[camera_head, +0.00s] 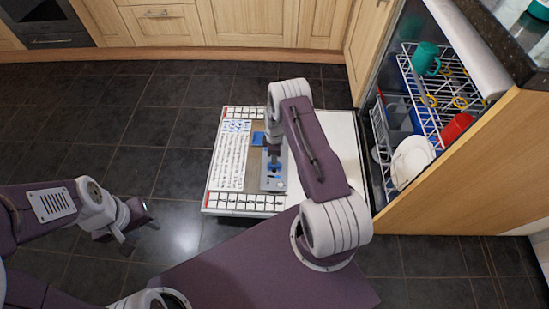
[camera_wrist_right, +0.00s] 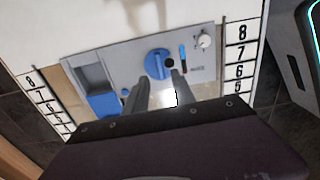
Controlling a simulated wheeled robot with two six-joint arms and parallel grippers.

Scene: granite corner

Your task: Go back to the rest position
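My left gripper (camera_head: 137,229) is at the left of the head view, above the dark floor tiles, with its fingers apart and nothing between them. My right gripper (camera_head: 273,166) points down over the open dishwasher door. In the right wrist view, the right gripper (camera_wrist_right: 160,82) has its two fingers apart and empty, in front of the grey detergent dispenser panel (camera_wrist_right: 205,72). The panel has a round blue knob (camera_wrist_right: 157,63) and a blue flap (camera_wrist_right: 104,104). I cannot tell whether the fingers touch the panel.
The lowered dishwasher door (camera_head: 230,160) lies below my right arm. Wooden cabinets (camera_head: 250,22) line the back. Floor at left is clear.

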